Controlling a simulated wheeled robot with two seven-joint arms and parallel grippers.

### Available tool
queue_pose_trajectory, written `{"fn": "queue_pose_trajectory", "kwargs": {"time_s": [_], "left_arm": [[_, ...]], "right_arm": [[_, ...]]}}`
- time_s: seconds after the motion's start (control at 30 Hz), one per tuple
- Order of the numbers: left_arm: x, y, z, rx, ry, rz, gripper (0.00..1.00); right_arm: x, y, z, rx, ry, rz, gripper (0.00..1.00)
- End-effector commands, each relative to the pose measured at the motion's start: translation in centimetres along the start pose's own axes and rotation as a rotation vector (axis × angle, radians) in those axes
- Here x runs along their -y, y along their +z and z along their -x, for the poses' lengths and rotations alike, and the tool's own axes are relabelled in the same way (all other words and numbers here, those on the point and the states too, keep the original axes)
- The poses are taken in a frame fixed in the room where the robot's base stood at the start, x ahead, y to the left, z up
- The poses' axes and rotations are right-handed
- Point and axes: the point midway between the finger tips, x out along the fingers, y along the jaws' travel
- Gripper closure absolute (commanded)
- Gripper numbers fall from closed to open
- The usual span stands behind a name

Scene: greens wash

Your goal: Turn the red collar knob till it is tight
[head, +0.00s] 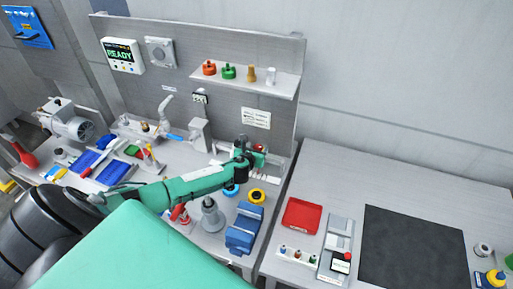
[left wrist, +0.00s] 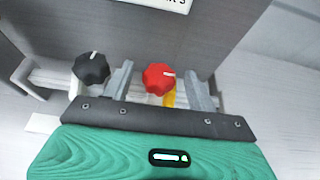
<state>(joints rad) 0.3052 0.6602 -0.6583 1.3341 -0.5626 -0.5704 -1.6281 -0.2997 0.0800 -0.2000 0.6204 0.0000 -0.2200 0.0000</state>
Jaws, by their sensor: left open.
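The gripper is open. A yellow piece shows just below the knob. In the head view my left gripper (head: 255,160) is at the back panel, and a small part of the red knob (head: 258,147) shows beside it. A black knob (left wrist: 91,69) is to the left, outside the fingers. My right gripper is in neither view.
A shelf (head: 245,84) with several small knobs and pegs hangs above. A red tray (head: 301,215) and a dark mat (head: 412,248) lie on the right table.

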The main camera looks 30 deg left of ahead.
Motion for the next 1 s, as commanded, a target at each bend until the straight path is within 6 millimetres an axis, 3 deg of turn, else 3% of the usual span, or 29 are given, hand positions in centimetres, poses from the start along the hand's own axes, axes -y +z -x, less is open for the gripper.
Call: {"fn": "queue_pose_trajectory", "kwargs": {"time_s": [0.37,0.6,1.0], "left_arm": [[0.05,-0.01,-0.39,0.0,-0.001,0.0,0.42],[0.03,-0.01,-0.38,0.0,-0.001,0.0,0.87],[0.23,0.01,-0.45,0.0,0.062,0.027,0.86]], "right_arm": [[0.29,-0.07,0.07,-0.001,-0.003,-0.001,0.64],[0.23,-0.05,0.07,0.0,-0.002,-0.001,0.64],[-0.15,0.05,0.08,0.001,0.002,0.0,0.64]]}}
